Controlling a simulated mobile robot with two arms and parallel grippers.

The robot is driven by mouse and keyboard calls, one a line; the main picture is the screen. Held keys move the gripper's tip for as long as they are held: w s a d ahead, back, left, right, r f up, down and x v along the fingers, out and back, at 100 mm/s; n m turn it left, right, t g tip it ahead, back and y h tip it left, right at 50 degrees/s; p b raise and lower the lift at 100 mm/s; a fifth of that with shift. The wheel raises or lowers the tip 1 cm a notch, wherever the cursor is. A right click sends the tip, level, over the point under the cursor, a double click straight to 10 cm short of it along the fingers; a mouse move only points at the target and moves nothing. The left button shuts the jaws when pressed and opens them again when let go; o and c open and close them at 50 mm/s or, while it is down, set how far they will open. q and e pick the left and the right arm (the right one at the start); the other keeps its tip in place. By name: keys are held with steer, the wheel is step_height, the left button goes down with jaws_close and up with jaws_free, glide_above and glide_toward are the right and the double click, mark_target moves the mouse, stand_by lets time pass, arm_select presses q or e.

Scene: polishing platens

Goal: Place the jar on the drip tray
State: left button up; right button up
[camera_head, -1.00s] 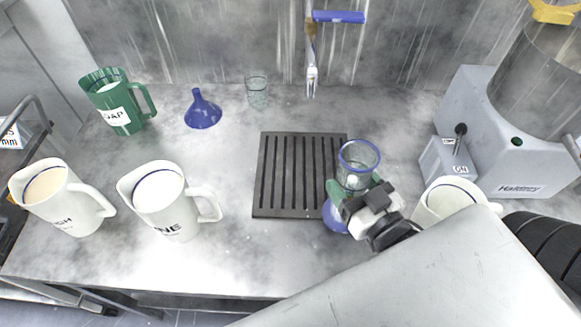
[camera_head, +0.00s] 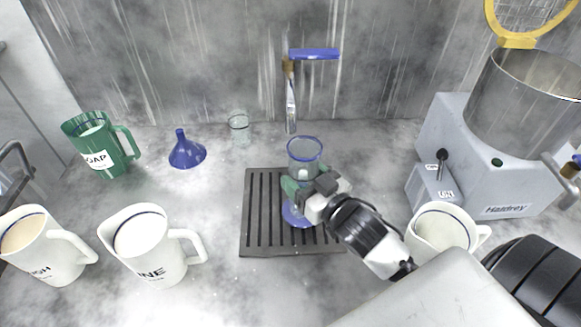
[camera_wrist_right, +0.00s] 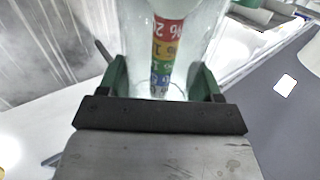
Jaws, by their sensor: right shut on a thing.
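The jar (camera_head: 304,158) is clear glass with a blue rim and a blue foot, and it stands upright. My right gripper (camera_head: 303,188) is shut on its middle, with green fingers on either side. In the right wrist view the jar (camera_wrist_right: 188,40) shows between the fingers (camera_wrist_right: 162,88), with a coloured number strip in it. The drip tray (camera_head: 262,215) is a dark slatted plate on the counter. The jar's foot appears over the tray's right part; I cannot tell whether it touches. My left gripper is not in view.
White jugs (camera_head: 146,250) stand at left and another (camera_head: 440,230) stands right of the tray. A green soap jug (camera_head: 100,148), a blue funnel (camera_head: 186,152) and a small glass (camera_head: 240,130) stand behind. A tap (camera_head: 291,100) hangs above; a grey machine (camera_head: 480,170) is at right.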

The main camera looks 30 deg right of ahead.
steer(key=shift+w, duration=0.3)
steer(key=w, duration=0.1)
steer(key=w+f, duration=0.1)
steer(key=w, duration=0.1)
steer(key=shift+w+a+f+p, duration=0.2)
steer(key=shift+a+f+p, duration=0.05)
steer(key=shift+a+p, duration=0.15)
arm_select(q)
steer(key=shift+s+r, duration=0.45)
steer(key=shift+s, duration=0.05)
arm_select(e)
steer(key=shift+s, duration=0.1)
steer(key=o, duration=1.4)
steer(key=shift+f, duration=0.15)
steer(key=shift+s+r, duration=0.1)
steer(key=shift+r, duration=0.1)
